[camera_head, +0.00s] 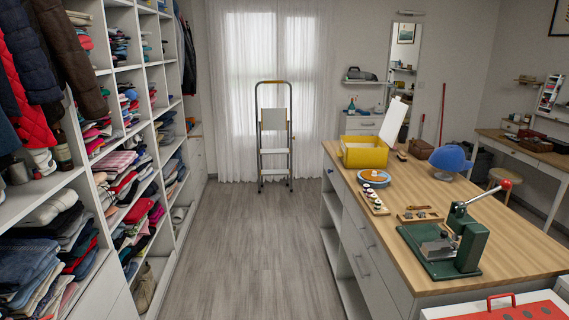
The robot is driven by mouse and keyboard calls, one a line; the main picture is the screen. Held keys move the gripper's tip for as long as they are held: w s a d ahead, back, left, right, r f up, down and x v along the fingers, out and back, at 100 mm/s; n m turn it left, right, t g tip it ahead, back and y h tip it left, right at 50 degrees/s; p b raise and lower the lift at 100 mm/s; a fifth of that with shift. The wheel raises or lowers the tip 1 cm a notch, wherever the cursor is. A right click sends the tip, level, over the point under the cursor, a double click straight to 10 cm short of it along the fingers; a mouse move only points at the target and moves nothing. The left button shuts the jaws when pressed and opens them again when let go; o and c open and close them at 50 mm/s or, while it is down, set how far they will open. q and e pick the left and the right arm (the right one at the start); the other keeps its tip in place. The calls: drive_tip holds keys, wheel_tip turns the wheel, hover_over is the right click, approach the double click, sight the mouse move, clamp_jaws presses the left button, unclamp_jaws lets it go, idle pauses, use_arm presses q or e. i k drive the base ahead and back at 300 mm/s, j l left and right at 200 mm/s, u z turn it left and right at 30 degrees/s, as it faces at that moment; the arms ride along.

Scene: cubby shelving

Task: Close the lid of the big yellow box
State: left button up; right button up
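The big yellow box (365,159) stands at the far left corner of the wooden-topped island counter. Its top looks open. A white flat panel (393,122) stands up tilted at the box's right side and looks like its raised lid; I cannot tell whether it is joined to the box. Neither my left nor my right gripper is in view.
The island counter (513,237) also carries a blue round dish (374,181), a blue cap (450,158), small trays and a green press (448,246). Clothes shelving (105,82) lines the left. A stepladder (273,135) stands by the window. The aisle floor (245,240) is clear.

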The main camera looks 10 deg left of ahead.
sight(397, 111)
drive_tip(key=i+j+u, duration=0.1)
drive_tip(key=i+u, duration=0.4)
drive_tip(key=i, duration=1.2)
drive_tip(key=i+l+u, duration=0.1)
drive_tip(key=i, duration=1.6)
drive_tip(key=i+l+u, duration=0.2)
drive_tip(key=i+u, duration=0.25)
drive_tip(key=i, duration=0.15)
drive_tip(key=i+l+u, duration=0.95)
drive_tip(key=i+z, duration=0.1)
drive_tip(key=z, duration=4.15)
